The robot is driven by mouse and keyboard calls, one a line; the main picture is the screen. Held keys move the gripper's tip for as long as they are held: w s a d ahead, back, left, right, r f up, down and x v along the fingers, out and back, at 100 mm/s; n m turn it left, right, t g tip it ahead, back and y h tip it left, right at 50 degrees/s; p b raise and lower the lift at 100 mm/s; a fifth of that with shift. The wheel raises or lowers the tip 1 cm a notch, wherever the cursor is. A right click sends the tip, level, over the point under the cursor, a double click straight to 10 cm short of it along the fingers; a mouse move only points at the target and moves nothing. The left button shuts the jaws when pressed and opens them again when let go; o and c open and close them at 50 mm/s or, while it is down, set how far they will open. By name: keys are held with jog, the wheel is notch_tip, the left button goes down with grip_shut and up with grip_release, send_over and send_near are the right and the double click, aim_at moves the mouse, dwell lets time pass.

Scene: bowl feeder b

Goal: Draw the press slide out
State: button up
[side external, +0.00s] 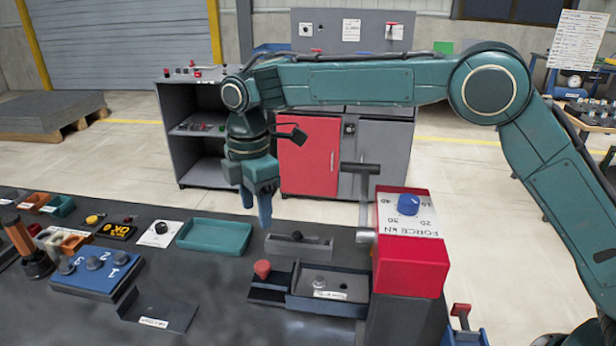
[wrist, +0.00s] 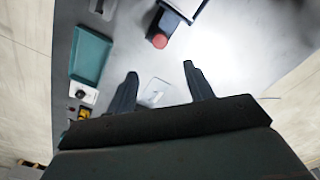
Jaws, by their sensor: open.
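The press (side external: 410,250) is a red and grey block with a blue dial and a "FORCE kN" label, at the right of the dark bench. Its dark slide (side external: 270,291) lies low at the press's left, beside a black tray-like frame, with a red knob (side external: 262,269) on its left end. The knob also shows in the wrist view (wrist: 159,41), beyond and roughly between my fingertips. My gripper (side external: 258,208) is open and empty, pointing down above the bench, clearly apart from the knob. In the wrist view both fingers (wrist: 160,72) are spread.
A teal tray (side external: 215,236) sits left of the slide. A dark block (side external: 298,246) lies behind it. A blue numbered panel (side external: 97,272) and several controls fill the left side. Bare bench lies in front of the teal tray.

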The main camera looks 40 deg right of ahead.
aim_at(261, 265)
notch_tip(261, 265, down, 14)
jog(key=shift+r, duration=0.15)
dwell(0.9)
grip_shut()
jog(key=shift+w+a, duration=0.1)
jog(key=w+a, duration=0.6)
jog(key=shift+w+a+r, duration=0.15)
jog(key=shift+w, duration=0.05)
dwell(0.9)
